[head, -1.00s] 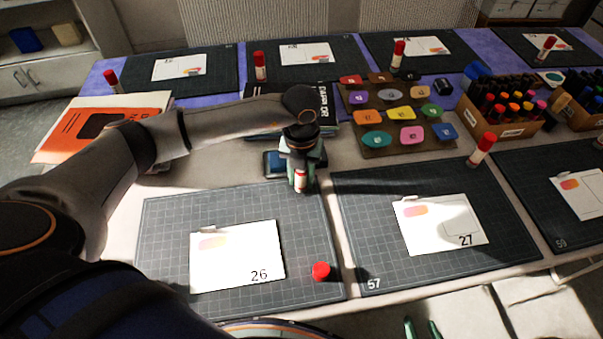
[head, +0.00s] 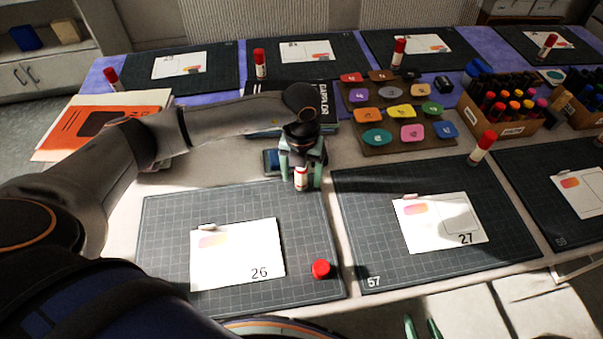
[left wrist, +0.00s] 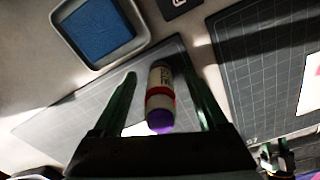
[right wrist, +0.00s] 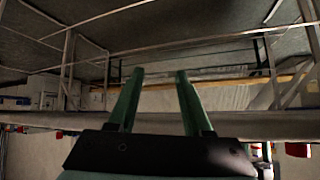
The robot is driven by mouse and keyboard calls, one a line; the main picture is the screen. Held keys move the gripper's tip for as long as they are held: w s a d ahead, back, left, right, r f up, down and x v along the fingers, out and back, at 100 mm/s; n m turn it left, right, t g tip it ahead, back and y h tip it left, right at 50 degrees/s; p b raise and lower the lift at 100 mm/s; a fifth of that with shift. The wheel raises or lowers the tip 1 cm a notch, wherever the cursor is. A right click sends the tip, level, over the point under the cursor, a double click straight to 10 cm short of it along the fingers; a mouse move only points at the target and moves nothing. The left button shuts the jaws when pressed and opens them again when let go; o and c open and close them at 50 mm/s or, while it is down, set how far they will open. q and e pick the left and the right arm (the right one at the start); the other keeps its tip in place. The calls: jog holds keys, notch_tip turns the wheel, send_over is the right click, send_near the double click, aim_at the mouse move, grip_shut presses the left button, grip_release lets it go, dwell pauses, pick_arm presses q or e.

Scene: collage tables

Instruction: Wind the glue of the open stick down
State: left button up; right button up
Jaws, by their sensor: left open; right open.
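The open glue stick (head: 301,179) stands at the back right corner of the near cutting mat, with a white body and a red band. In the left wrist view the glue stick (left wrist: 159,95) shows a purple end facing the camera. My left gripper (head: 301,184) is open, with one finger on each side of the stick and visible gaps to both. The red cap (head: 321,269) lies apart on the mat, near its front right corner. My right gripper (right wrist: 155,75) is open and empty, low at the front edge of the head view.
A blue pad in a tray (left wrist: 98,25) sits close behind the stick. A card numbered 26 (head: 237,262) lies on the near mat (head: 160,240). Another capped glue stick (head: 482,148) stands to the right. A board of coloured shapes (head: 372,143) and a marker box (head: 510,128) lie behind.

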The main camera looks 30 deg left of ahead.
dwell(0.5)
pick_arm(q)
jog(key=shift+f+m+b, duration=0.1)
jog(key=shift+m+b, duration=0.35)
jog(key=shift+m, duration=0.25)
jog(key=m+b, duration=0.2)
jog(key=m, duration=0.3)
jog(key=m+b, duration=0.2)
jog(key=m, duration=0.4)
jog(key=shift+b, duration=0.35)
jog(key=shift+d+m+b, duration=0.1)
jog(key=shift+m+b, duration=0.2)
jog(key=shift+m, duration=0.9)
pick_arm(e)
jog(key=f, duration=0.3)
jog(key=a+f, duration=0.1)
jog(key=f, duration=0.1)
jog(key=shift+w, duration=0.25)
